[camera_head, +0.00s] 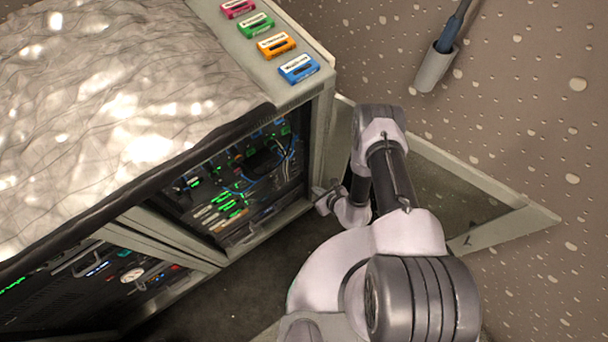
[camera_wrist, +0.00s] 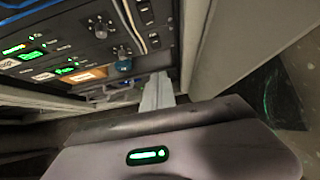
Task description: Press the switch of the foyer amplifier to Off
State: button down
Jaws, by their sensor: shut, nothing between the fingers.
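An open equipment rack (camera_head: 235,185) holds several dark units with green-lit displays. In the wrist view, a dark panel (camera_wrist: 75,45) fills the upper left, with small knobs, lit green labels and an orange label. Small rocker switches (camera_wrist: 148,20) sit in a column near its right end. The labels are too blurred to tell which unit is the foyer amplifier or how its switch is set. My gripper (camera_wrist: 158,82) is shut and empty, its fingertips below the rocker switches near the panel's lower right. In the head view my wrist is at the rack's right-hand opening; the fingertips are hard to make out.
An open cabinet door (camera_head: 480,195) stands to the right of my arm. The cabinet's pale side frame (camera_wrist: 220,45) is close to the right of my fingers. A crumpled cover (camera_head: 120,100) lies on top, beside several coloured labelled blocks (camera_head: 277,45).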

jog(key=shift+f, duration=0.1)
jog(key=b, duration=0.5)
send_near(296, 175)
notch_tip(296, 175, down, 4)
jog(key=shift+w+a+f+b, duration=0.1)
jog(key=shift+w+a+b, duration=0.25)
jog(key=shift+w+a, duration=0.4)
jog(key=shift+w+a+f+b, duration=0.1)
jog(key=shift+w+a+b, duration=0.3)
jog(key=shift+w, duration=0.5)
